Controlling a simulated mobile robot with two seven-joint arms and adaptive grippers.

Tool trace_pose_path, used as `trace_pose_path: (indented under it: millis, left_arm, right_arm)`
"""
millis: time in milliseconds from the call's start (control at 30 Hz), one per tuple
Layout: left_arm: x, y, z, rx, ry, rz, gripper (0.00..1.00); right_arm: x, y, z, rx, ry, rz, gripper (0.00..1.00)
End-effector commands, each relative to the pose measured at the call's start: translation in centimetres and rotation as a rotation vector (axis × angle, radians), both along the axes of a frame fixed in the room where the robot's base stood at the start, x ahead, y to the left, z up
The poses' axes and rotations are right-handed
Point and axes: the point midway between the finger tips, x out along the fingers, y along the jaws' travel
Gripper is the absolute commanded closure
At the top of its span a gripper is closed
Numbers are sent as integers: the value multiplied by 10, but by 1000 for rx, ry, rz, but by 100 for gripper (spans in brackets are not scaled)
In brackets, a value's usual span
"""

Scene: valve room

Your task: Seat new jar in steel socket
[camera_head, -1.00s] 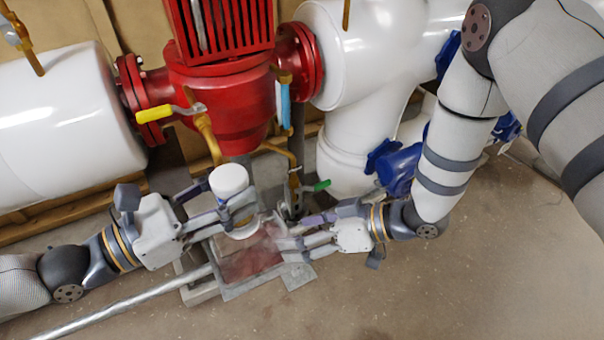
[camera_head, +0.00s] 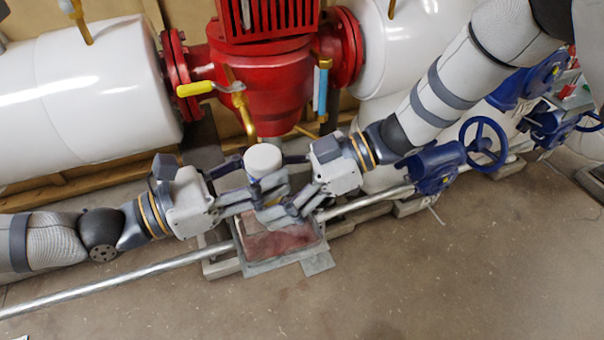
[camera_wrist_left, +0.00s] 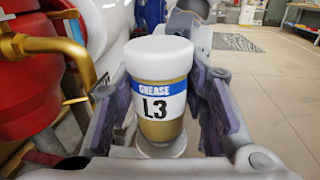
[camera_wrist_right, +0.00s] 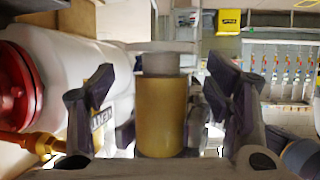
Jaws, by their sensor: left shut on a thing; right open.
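The jar has a white lid, an amber body and a blue-and-white "GREASE L3" label; it stands upright in the left wrist view (camera_wrist_left: 160,95). In the head view its white lid (camera_head: 264,160) shows above the fingers. My left gripper (camera_head: 256,188) is shut on the jar from the left. My right gripper (camera_head: 285,203) is open, its fingers on both sides of an amber cylinder (camera_wrist_right: 160,115), seemingly the same jar. A pale round rim (camera_wrist_left: 162,148) shows under the jar; I cannot tell whether it is the steel socket or whether the jar touches it.
A grey tray (camera_head: 312,250) with a reddish bottom lies below the grippers. A red pump housing (camera_head: 262,75) with a yellow-handled valve (camera_head: 195,89) stands close behind. A steel pipe (camera_head: 130,278) runs along the floor; blue valves (camera_head: 440,165) stand right. The front floor is clear.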

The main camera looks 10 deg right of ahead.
Motion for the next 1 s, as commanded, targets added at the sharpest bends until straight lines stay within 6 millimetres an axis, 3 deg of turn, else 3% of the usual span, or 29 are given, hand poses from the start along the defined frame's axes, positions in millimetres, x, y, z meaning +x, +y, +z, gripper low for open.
trace_pose_path:
  millis: [367, 600, 633, 667, 700, 767, 800, 1000]
  left_arm:
    - [0, 0, 1, -1, -2, 0, 100]
    - [0, 0, 1, -2, -1, -1, 100]
    - [0, 0, 1, -2, -1, -1, 100]
    - [0, -1, 1, -2, -1, -1, 100]
    - [-1, -1, 1, -2, -1, -2, 53]
    - [-1, -1, 1, -2, -1, -2, 39]
    - [-1, -1, 1, -2, 0, -3, 36]
    - [-1, -1, 1, -1, 1, -3, 36]
  right_arm:
    - [-1, 9, -4, 0, 0, -2, 28]
    - [-1, 9, -4, 0, 0, -2, 83]
    - [-1, 9, -4, 0, 0, -3, 89]
    - [0, 9, -4, 0, 0, -3, 89]
    - [0, 9, -3, 0, -1, -3, 89]
    - [0, 9, -3, 0, -2, -4, 95]
    - [0, 9, -3, 0, -2, -4, 100]
    - [1, 9, -3, 0, -1, -6, 100]
